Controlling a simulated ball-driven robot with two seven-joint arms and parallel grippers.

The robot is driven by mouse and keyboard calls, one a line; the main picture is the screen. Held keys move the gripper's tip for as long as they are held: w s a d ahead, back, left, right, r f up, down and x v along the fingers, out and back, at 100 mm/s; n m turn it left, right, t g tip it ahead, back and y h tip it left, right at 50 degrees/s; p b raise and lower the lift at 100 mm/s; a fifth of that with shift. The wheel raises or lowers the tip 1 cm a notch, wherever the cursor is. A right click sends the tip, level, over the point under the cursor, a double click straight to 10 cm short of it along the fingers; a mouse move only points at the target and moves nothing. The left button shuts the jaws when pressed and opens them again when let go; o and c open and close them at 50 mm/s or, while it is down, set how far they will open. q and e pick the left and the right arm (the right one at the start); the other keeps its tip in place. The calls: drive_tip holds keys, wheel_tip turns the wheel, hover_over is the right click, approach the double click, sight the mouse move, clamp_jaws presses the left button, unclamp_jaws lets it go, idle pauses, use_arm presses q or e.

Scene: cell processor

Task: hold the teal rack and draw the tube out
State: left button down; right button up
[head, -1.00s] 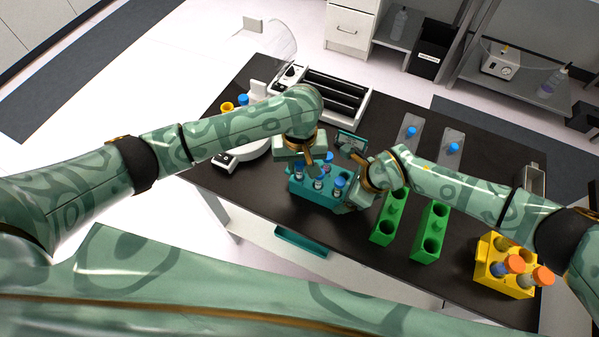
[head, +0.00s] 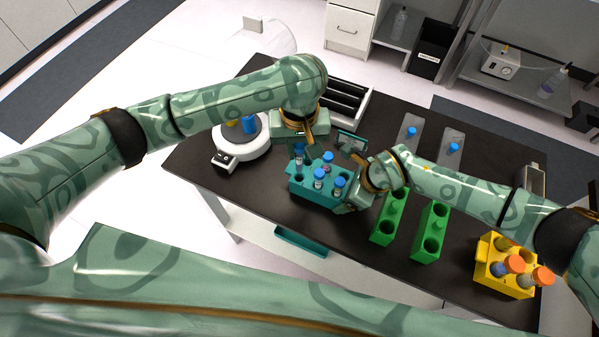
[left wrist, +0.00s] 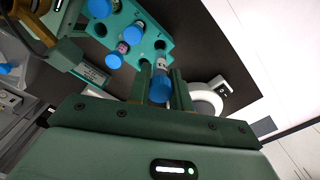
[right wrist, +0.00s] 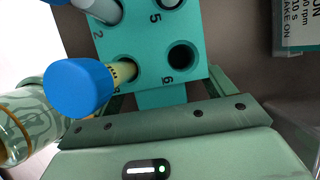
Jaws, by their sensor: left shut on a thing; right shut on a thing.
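The teal rack (head: 312,190) stands on the dark bench and holds three blue-capped tubes in the head view. It also shows in the left wrist view (left wrist: 155,42) and right wrist view (right wrist: 140,50). My left gripper (head: 298,143) is shut on a blue-capped tube (left wrist: 160,82), raised above the other tubes at the rack's far left. I cannot tell whether its lower tip is clear of the rack. My right gripper (head: 347,203) is shut on the rack's right end. In the right wrist view, a large blue cap (right wrist: 78,88) and empty hole 6 (right wrist: 181,56) are close.
Two green racks (head: 388,222) stand just right of my right gripper. A yellow rack (head: 505,275) with orange-capped tubes is at the right. A round white device (head: 240,147) stands left, a black-slotted white unit (head: 348,100) behind. A small display (head: 350,140) is close behind the teal rack.

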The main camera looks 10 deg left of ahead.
use_arm(q)
drive_tip(key=shift+r, duration=3.5)
use_arm(e)
drive_tip(key=o, duration=1.4)
drive_tip(key=shift+r, duration=0.1)
drive_tip(key=v, duration=1.2)
